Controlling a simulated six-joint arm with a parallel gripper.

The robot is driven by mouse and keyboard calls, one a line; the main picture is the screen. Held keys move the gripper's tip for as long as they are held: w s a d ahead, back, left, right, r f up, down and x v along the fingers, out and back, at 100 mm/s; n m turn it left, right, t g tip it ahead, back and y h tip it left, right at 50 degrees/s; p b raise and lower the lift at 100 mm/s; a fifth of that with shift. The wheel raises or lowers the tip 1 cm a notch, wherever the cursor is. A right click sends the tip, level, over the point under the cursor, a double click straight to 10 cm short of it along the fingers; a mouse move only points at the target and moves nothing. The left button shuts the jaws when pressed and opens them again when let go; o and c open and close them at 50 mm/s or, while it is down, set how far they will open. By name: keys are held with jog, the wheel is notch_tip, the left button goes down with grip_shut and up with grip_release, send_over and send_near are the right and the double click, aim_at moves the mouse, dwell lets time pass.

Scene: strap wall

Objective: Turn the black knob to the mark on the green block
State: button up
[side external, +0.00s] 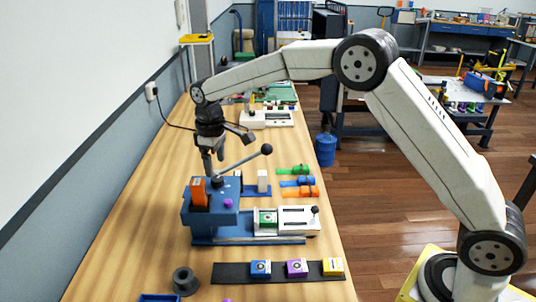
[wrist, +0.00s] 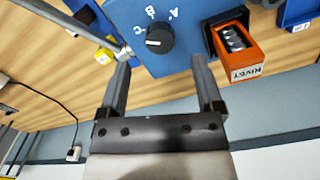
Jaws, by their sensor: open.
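In the wrist view the black knob (wrist: 160,40) sits on the face of a blue box (wrist: 186,58), with white letters around it and a light pointer line on it. My gripper (wrist: 160,62) is open, its two fingers apart on either side below the knob, and nothing is between them. In the side view my gripper (side external: 213,160) hangs above the blue box (side external: 190,218); I cannot make out the knob there. The green block (side external: 268,217) sits in a white and blue fixture (side external: 297,217) right of the box. Its mark is too small to read.
A lever with a black ball (side external: 266,149) slants up beside my gripper. An orange bin (wrist: 240,48) is right of the knob. Blue, purple and yellow blocks (side external: 297,268) lie on a dark strip in front. A dark round part (side external: 185,281) stands at front left.

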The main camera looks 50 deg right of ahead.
aim_at(218, 178)
jog(key=shift+r, duration=1.7)
jog(key=shift+s, duration=0.15)
jog(key=shift+s+d+f, duration=0.2)
jog(key=shift+s+d, duration=0.2)
jog(key=shift+s, duration=0.1)
jog(key=s+d+f+m+t, duration=0.1)
jog(key=s+d+f+m, duration=0.1)
jog(key=s, duration=0.6)
jog(key=s+d+f+m, duration=0.1)
jog(key=s+d+f, duration=0.2)
jog(key=s, duration=0.6)
jog(key=s+d+f+m+t, duration=0.1)
jog(key=s+d+f+m, duration=0.1)
jog(key=s, duration=0.7)
jog(key=shift+d+f+m+t, duration=0.3)
jog(key=shift+d+f, duration=0.1)
